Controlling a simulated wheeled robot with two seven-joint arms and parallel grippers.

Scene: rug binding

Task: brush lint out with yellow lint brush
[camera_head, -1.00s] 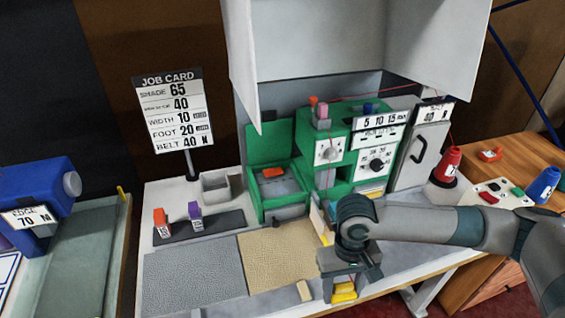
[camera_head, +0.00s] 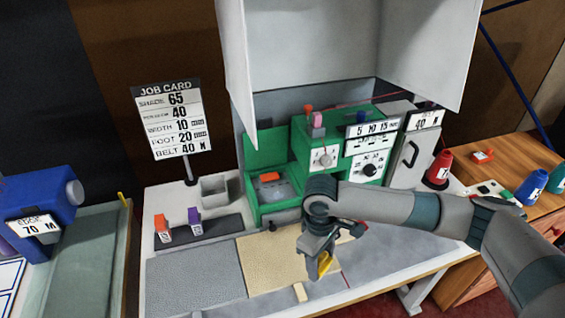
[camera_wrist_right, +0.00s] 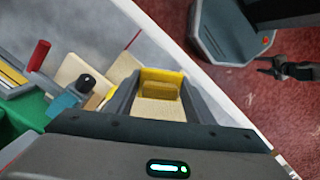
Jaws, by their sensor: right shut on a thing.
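The yellow lint brush (camera_head: 324,263) is between the fingers of my right gripper (camera_head: 318,258), which is shut on it just right of the tan rug piece (camera_head: 275,262). In the right wrist view the brush (camera_wrist_right: 160,84) shows as a yellow block between the two grey fingers (camera_wrist_right: 158,100). The green machine (camera_head: 302,150) stands behind, with an open bay (camera_head: 272,207) at its left that has an orange part (camera_head: 269,177) inside. I cannot make out lint in it. My left gripper is not in the head view.
A grey rug piece (camera_head: 195,280) lies left of the tan one. Orange (camera_head: 163,225) and purple (camera_head: 195,221) blocks stand on a dark strip. A small grey bin (camera_head: 215,190) and job card (camera_head: 172,118) are behind. A red cone (camera_head: 440,168) stands at the right.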

